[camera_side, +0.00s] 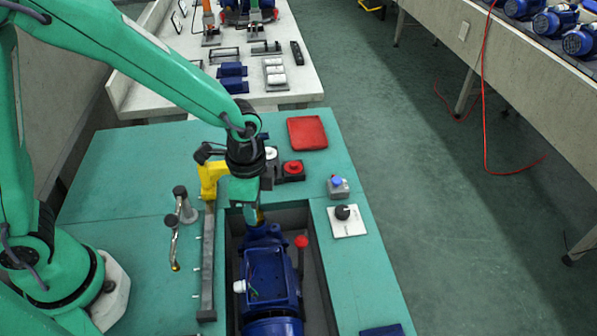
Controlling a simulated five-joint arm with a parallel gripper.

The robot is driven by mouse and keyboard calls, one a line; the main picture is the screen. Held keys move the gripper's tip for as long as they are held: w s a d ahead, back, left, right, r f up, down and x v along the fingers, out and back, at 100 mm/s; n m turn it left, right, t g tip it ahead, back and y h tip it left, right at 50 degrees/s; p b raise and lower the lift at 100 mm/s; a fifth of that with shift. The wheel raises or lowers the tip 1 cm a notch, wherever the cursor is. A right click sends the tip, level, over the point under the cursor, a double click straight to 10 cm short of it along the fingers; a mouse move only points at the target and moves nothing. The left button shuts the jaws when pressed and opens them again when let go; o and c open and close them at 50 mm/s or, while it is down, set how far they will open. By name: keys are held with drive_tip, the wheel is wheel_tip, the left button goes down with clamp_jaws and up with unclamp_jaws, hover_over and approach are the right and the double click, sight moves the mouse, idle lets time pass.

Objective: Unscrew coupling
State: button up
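A blue pump with its motor (268,272) lies in a dark recess in the teal bench. A small brass-yellow part (261,217) shows at the pump's far end, just below my gripper; it may be the coupling, but most of it is hidden. My gripper (256,205) points down over that end of the pump. Its fingertips are too small and too covered to show whether they are open or shut, or whether they touch the part.
A yellow bracket (209,180) and a long grey bar (208,265) stand left of the recess, beside a metal tap-like fitting (176,240). A red-topped lever (301,242) stands right of the pump. A black knob (343,212), blue button box (338,187), red button (293,168) and red tray (307,132) are nearby.

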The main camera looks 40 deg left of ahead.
drive_tip(key=shift+r, duration=2.25)
drive_tip(key=shift+m, duration=0.4)
drive_tip(key=m, duration=0.5)
drive_tip(key=shift+r, duration=0.35)
drive_tip(key=m, duration=0.5)
drive_tip(key=shift+r+m, duration=0.3)
drive_tip(key=m, duration=0.5)
drive_tip(key=shift+r, duration=0.25)
drive_tip(key=m, duration=0.5)
drive_tip(key=shift+r+m, duration=0.3)
